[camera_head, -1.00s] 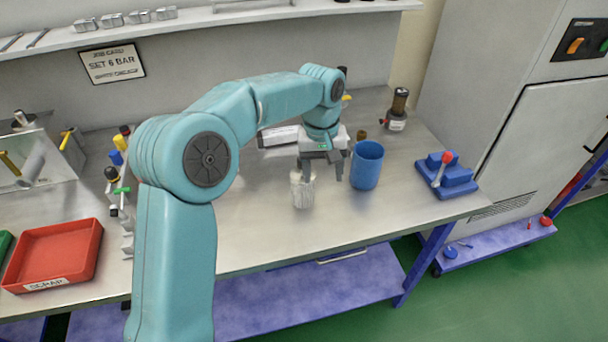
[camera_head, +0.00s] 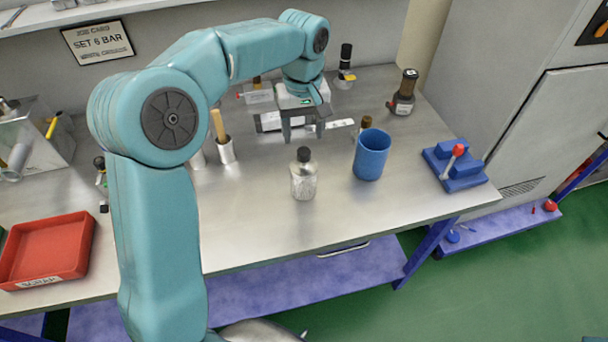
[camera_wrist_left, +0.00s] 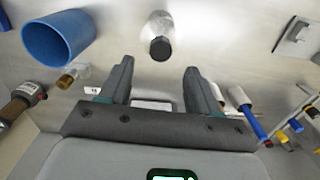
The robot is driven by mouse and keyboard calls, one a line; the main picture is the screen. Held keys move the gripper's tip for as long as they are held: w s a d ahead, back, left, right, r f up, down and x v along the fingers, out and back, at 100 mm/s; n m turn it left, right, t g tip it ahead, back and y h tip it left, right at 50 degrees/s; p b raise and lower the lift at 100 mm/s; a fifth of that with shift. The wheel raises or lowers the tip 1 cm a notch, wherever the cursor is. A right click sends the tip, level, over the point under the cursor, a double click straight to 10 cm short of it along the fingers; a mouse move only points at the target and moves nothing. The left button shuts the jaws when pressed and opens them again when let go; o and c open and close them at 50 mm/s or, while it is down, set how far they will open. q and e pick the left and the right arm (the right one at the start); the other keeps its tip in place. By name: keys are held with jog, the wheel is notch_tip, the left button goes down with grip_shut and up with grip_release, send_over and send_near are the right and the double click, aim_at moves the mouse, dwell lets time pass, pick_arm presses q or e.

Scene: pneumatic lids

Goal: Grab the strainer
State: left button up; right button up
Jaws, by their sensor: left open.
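No part is plainly labelled as the strainer. A likely candidate is a pale, mottled cylinder with a black top (camera_head: 303,183), upright on the steel bench left of a blue cup; it also shows ahead of the fingers in the left wrist view (camera_wrist_left: 158,25). My left gripper (camera_head: 304,138) is open and empty, behind this cylinder and apart from it. In the left wrist view its two fingers (camera_wrist_left: 158,72) stand wide apart with nothing between them. My right gripper is not in view.
The blue cup (camera_head: 371,156) stands close to the cylinder's right. A blue fixture with a red knob (camera_head: 455,170) sits farther right, a dark brown bottle (camera_head: 403,92) behind. A red tray (camera_head: 48,248) is at left. The front bench between is clear.

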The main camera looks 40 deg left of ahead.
aim_at(303, 151)
pick_arm(q)
jog(key=shift+d+f, duration=0.1)
jog(key=shift+f, duration=0.7)
jog(key=shift+s+f, duration=0.25)
jog(key=shift+f, duration=0.25)
notch_tip(303, 151, down, 5)
jog(key=shift+d+r+p, duration=0.1)
jog(key=shift+d+p, duration=0.05)
jog(key=shift+p, duration=0.55)
jog(key=shift+f, duration=0.25)
grip_shut()
